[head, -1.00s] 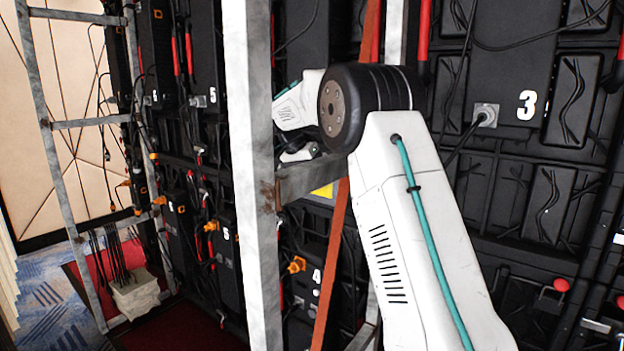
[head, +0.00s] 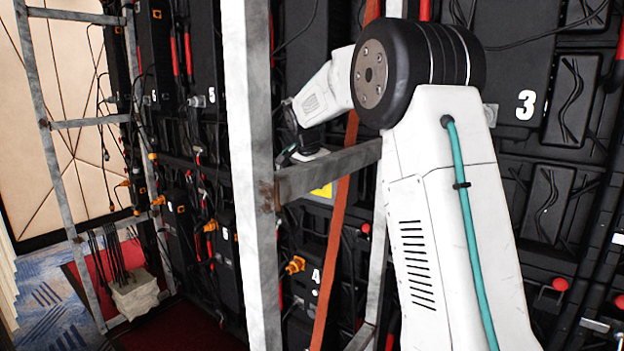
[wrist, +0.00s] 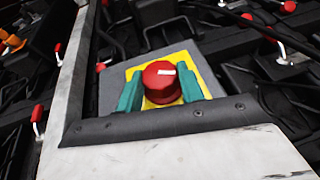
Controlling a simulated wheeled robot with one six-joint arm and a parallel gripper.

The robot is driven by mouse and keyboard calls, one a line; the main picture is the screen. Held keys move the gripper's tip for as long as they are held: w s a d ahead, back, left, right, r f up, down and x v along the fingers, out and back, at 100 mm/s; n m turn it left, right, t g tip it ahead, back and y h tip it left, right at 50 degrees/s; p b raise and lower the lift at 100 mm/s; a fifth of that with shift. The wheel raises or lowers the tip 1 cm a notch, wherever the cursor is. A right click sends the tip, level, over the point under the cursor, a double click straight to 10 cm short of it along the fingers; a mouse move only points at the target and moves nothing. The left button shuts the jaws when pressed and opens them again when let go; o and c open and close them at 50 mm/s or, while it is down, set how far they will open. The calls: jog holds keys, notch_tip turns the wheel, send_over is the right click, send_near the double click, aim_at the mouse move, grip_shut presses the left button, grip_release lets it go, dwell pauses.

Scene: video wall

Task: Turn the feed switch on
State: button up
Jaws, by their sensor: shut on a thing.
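The feed switch appears to be the round red knob (wrist: 162,84) on a yellow plate (wrist: 205,68) in the wrist view. A short white mark lies roughly crosswise on its top. My gripper (wrist: 160,90) has its two teal fingers on either side of the knob, shut on it. In the head view a bit of the yellow plate (head: 322,190) shows below a metal crossbar. The knob and my fingertips cannot be made out there, behind the metal frame.
A metal frame post (head: 249,170) and crossbar (head: 325,172) stand close to my arm. An orange-brown strap (head: 338,225) hangs beside them. Black panels with cables and red-tipped levers (wrist: 40,115) surround the switch.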

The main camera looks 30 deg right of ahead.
jog(key=shift+s+d+f+m+t+y, duration=0.15)
jog(key=shift+m+t+y, duration=0.1)
jog(key=shift+t, duration=0.75)
jog(key=shift+s+a+r+m+t+y, duration=0.15)
jog(key=shift+t+y, duration=0.1)
jog(key=shift+t, duration=0.75)
jog(key=shift+d+f, duration=0.1)
jog(key=o, duration=1)
jog(key=v, duration=0.7)
jog(key=shift+s+r, duration=0.15)
jog(key=shift+r, duration=0.15)
